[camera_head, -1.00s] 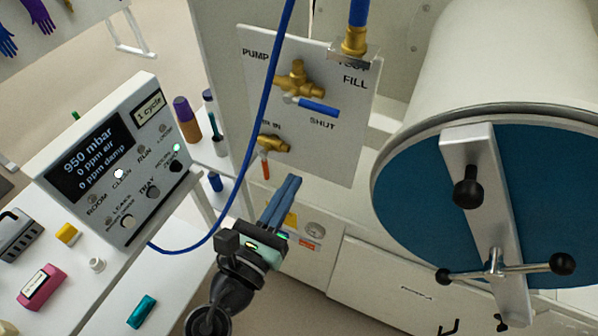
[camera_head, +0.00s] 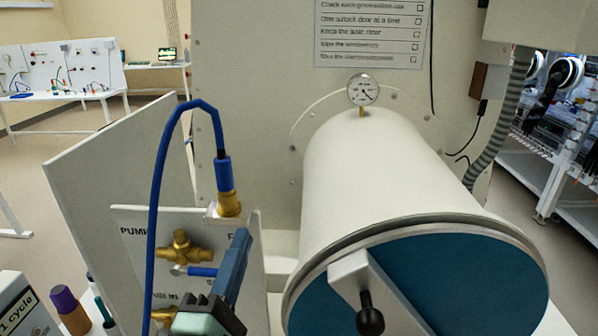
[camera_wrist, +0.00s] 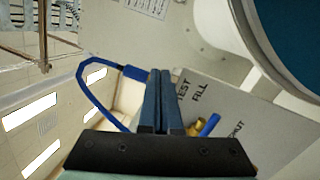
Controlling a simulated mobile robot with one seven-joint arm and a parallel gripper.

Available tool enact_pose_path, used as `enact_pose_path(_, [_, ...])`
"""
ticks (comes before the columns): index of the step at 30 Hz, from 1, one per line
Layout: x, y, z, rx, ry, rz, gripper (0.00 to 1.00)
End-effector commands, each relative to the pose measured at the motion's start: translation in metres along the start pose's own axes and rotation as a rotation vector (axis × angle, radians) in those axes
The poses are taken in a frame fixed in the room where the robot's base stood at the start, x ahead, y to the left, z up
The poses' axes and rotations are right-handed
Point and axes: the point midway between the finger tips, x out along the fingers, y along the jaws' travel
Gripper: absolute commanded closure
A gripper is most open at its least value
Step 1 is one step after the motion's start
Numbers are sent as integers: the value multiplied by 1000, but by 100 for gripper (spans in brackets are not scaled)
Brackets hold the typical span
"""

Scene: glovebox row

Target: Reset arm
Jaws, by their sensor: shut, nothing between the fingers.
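My gripper (camera_head: 236,262) has blue fingers and is raised in front of the valve panel (camera_head: 135,216) in the head view, covering part of its lettering. In the wrist view my gripper (camera_wrist: 160,75) has its two fingers pressed together with nothing between them. The brass pump valve (camera_head: 180,248) with a blue handle (camera_head: 203,271) is just left of the fingers. I cannot tell from these views whether the fingers touch anything on the panel.
A blue hose (camera_head: 155,190) arches up from a brass fitting (camera_head: 229,203) close to my gripper. The large white chamber (camera_head: 385,165) with a blue door (camera_head: 470,285) stands to the right, with a gauge (camera_head: 363,89) on top. A paper checklist (camera_head: 370,30) hangs behind.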

Motion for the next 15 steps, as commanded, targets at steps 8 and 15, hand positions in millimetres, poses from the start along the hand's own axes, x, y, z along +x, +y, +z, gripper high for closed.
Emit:
enact_pose_path(8, [20,177,108,1183,155,326,100])
enact_pose_path(15, [-16,268,153,1704,467,461,100])
